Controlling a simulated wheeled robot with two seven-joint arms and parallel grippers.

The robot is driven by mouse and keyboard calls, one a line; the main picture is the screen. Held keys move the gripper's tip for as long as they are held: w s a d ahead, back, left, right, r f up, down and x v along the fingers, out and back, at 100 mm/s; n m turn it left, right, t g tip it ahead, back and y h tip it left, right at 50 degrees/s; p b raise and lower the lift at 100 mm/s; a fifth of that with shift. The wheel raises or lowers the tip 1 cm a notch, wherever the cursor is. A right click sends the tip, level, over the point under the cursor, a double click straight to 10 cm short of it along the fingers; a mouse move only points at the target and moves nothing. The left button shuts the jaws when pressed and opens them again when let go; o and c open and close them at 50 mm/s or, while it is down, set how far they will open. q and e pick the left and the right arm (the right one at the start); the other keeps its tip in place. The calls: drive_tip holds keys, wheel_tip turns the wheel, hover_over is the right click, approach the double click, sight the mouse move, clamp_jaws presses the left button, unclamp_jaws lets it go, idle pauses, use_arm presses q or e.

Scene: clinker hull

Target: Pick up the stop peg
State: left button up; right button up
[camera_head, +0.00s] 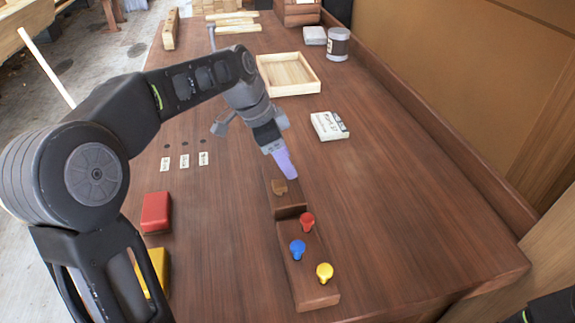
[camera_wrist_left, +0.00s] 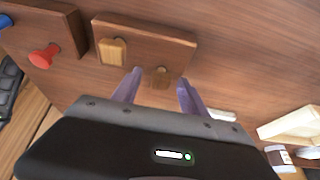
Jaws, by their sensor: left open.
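A small dark wooden block (camera_head: 290,210) stands on the bench. In the left wrist view the block (camera_wrist_left: 143,36) carries two knobbed wooden pegs: a paler peg (camera_wrist_left: 113,52) and a browner peg (camera_wrist_left: 159,78). No label shows which is the stop peg. My left gripper (camera_head: 287,170) is open just over the block, its purple fingers partly hiding it. In the left wrist view the gripper (camera_wrist_left: 159,77) has the browner peg showing between its fingertips; whether they touch it I cannot tell. My right gripper is out of view.
A longer block (camera_head: 313,290) nearby bears red (camera_head: 307,220), blue (camera_head: 297,248) and yellow (camera_head: 324,271) pegs. A red box (camera_head: 156,212) and a yellow box (camera_head: 155,268) lie left. A pale tray (camera_head: 288,92) stands behind. The bench right of the blocks is clear.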

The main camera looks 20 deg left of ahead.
use_arm(q)
drive_tip(key=shift+c, duration=0.5)
clamp_jaws()
idle(0.4)
